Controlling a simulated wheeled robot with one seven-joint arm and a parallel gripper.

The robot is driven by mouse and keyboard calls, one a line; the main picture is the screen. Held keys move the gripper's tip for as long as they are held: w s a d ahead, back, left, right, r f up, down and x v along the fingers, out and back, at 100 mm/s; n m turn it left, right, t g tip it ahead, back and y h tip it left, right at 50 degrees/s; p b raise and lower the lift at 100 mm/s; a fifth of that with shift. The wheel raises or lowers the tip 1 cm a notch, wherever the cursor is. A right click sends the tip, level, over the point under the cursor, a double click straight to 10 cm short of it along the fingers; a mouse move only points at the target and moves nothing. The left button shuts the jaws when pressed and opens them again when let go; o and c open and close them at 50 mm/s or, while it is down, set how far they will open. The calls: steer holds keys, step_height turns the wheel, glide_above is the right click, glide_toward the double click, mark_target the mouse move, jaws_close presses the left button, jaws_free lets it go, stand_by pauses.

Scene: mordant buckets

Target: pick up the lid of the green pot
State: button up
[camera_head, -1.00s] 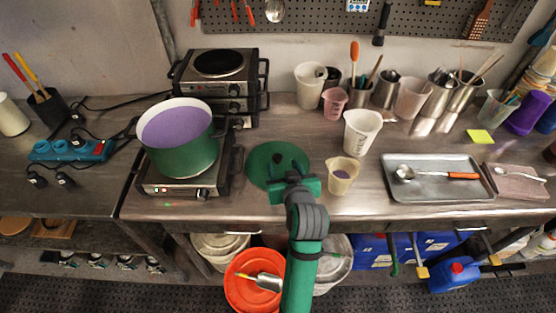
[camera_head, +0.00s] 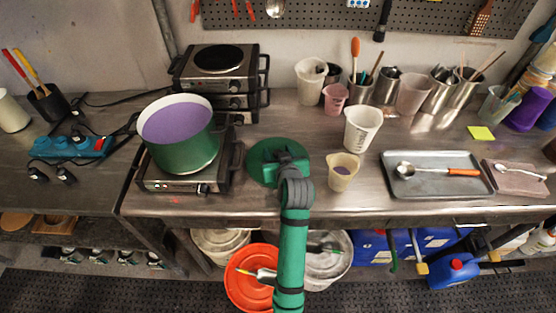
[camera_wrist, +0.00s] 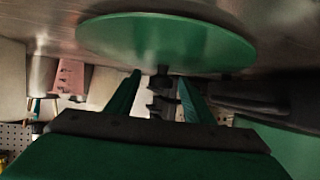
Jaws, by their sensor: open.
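The green pot (camera_head: 182,150) stands uncovered on a hot plate at the left of the counter, with purple liquid inside. Its round green lid (camera_head: 262,174) lies flat on the counter to the right of the hot plate. The lid also shows in the wrist view (camera_wrist: 165,42), with its dark knob (camera_wrist: 163,82) toward my gripper. My gripper (camera_head: 284,156) is over the lid and partly hides it and its knob in the head view. In the wrist view my gripper's two green fingers (camera_wrist: 163,90) are apart, one on each side of the knob. I cannot tell whether they touch it.
A small cup (camera_head: 342,172) and a white beaker (camera_head: 361,128) stand just right of the lid. A metal tray (camera_head: 437,185) with a ladle lies farther right. The hot plate (camera_head: 170,183) is close on the left. An orange bucket (camera_head: 252,290) is below the counter.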

steer(key=shift+c, duration=0.3)
jaws_close()
steer(key=shift+r, duration=0.1)
